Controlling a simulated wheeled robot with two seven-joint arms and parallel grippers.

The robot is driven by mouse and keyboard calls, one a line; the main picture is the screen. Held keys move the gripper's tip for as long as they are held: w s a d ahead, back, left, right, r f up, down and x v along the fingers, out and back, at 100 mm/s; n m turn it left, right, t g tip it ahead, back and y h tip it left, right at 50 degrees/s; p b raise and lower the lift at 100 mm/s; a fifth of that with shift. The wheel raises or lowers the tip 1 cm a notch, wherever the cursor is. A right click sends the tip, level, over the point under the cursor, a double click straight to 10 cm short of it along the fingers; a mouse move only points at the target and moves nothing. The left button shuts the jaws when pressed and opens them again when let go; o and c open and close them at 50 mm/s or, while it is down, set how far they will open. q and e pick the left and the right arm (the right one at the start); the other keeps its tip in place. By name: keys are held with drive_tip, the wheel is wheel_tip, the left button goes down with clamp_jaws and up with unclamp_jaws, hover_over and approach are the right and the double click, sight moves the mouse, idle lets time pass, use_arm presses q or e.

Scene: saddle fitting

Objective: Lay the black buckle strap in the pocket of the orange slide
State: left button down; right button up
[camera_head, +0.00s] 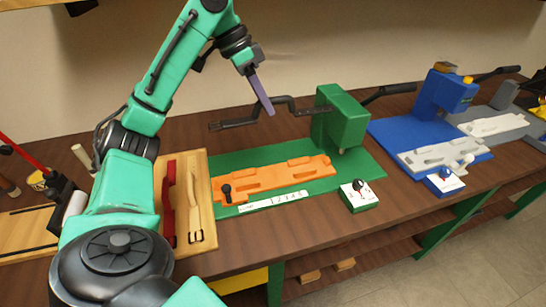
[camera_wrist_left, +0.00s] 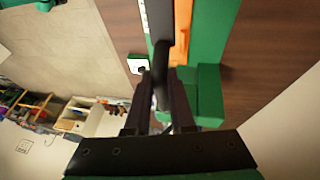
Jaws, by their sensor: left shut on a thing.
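My left gripper (camera_head: 268,108) is shut on the black buckle strap (camera_head: 240,122) and holds it in the air above the green base plate. The strap is long and stepped, with its buckle end pointing left in the head view. In the left wrist view, the strap (camera_wrist_left: 183,22) runs between the dark fingers (camera_wrist_left: 168,82). The orange slide (camera_head: 275,179) lies on the green plate below the strap, with shallow pockets along its top and a black knob at its left end. The slide shows partly in the left wrist view (camera_wrist_left: 206,22). My right gripper is not in view.
A green press (camera_head: 340,118) with a black handle stands behind the slide's right end. A wooden board (camera_head: 184,161) with a red and a cream strap lies left of the plate. A white numbered strip and a switch box (camera_head: 359,196) are in front. A blue station (camera_head: 440,110) stands right.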

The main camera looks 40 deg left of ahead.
use_arm(q)
drive_tip(key=f+b, duration=0.2)
drive_tip(key=f, duration=0.4)
drive_tip(key=f+b, duration=0.2)
drive_tip(key=f, duration=0.4)
drive_tip(key=f+b, duration=0.2)
drive_tip(key=f, duration=0.5)
drive_tip(key=shift+s+d+f, duration=0.1)
drive_tip(key=shift+s+d, duration=0.2)
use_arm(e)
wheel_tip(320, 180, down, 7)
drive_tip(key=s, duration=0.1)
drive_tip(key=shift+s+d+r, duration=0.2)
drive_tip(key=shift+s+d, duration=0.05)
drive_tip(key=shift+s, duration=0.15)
use_arm(q)
drive_tip(key=c, duration=0.8)
unclamp_jaws()
drive_tip(key=shift+o, duration=0.2)
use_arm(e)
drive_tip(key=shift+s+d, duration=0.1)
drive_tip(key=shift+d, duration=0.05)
